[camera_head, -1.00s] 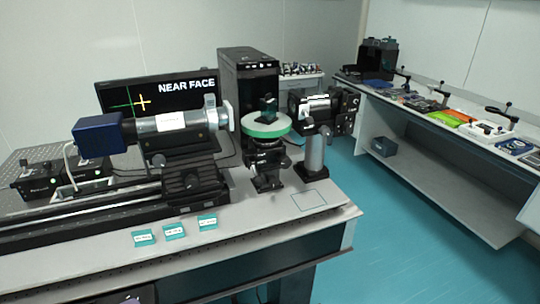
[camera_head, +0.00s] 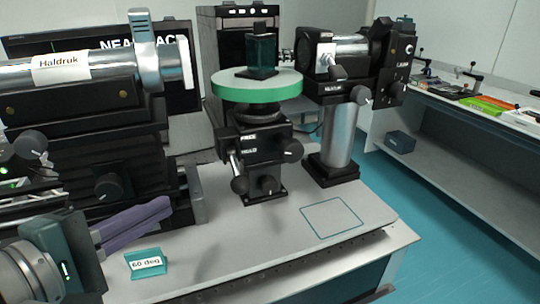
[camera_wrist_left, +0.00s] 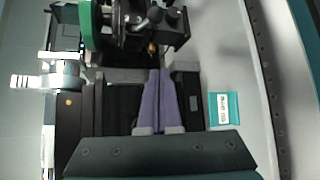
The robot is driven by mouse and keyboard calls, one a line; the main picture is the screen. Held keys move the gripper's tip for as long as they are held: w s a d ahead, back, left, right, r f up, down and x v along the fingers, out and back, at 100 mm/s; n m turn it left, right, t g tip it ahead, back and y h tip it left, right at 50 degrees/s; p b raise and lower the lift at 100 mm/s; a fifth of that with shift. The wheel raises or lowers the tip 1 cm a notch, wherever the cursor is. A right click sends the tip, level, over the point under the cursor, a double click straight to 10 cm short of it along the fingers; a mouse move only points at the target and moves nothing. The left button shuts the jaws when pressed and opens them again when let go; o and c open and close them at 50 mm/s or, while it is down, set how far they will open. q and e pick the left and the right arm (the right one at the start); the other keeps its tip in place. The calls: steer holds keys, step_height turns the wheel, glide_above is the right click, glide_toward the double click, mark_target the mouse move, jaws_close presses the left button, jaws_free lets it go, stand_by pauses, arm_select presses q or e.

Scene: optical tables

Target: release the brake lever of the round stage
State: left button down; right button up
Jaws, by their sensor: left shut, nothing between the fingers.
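The round stage (camera_head: 257,88) has a pale top and a green rim and stands on a black base. Its green rim also shows in the wrist view (camera_wrist_left: 88,25). On the base front are labels FREE, above, and HELD, below. A thin metal brake lever (camera_head: 234,166) with a black ball end hangs down beside them, its ball below HELD. My left gripper (camera_head: 168,205) has purple fingers, shut and empty. Its tips are left of the lever's ball and slightly lower in the picture, apart from it. The fingers also show in the wrist view (camera_wrist_left: 160,74). My right gripper is not in view.
A dark glassy block (camera_head: 262,55) sits on the stage. A silver post (camera_head: 340,135) carries a black instrument at right. The Haldruk tube (camera_head: 60,68) and its black carriage stand left. A teal "60 deg" tag (camera_head: 146,263) lies near the fingers. The table front is clear around an outlined square (camera_head: 332,218).

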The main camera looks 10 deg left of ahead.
mark_target(237, 174)
arm_select(q)
steer(key=b+x, duration=0.1)
steer(key=x, duration=0.9)
steer(key=shift+w+d+f+b, duration=0.1)
steer(key=shift+w+b, duration=0.05)
steer(key=shift+b, duration=0.2)
steer(key=shift+s+d+r+p, duration=0.25)
steer(key=shift+s+d+p, duration=0.1)
steer(key=shift+d+p, duration=0.15)
steer(key=shift+s+d+r+p, duration=0.25)
steer(key=shift+s+d+p, duration=0.15)
steer(key=shift+d, duration=0.2)
steer(key=shift+s+d+r+p, duration=0.3)
steer(key=shift+d+p, duration=0.15)
steer(key=shift+d, duration=0.1)
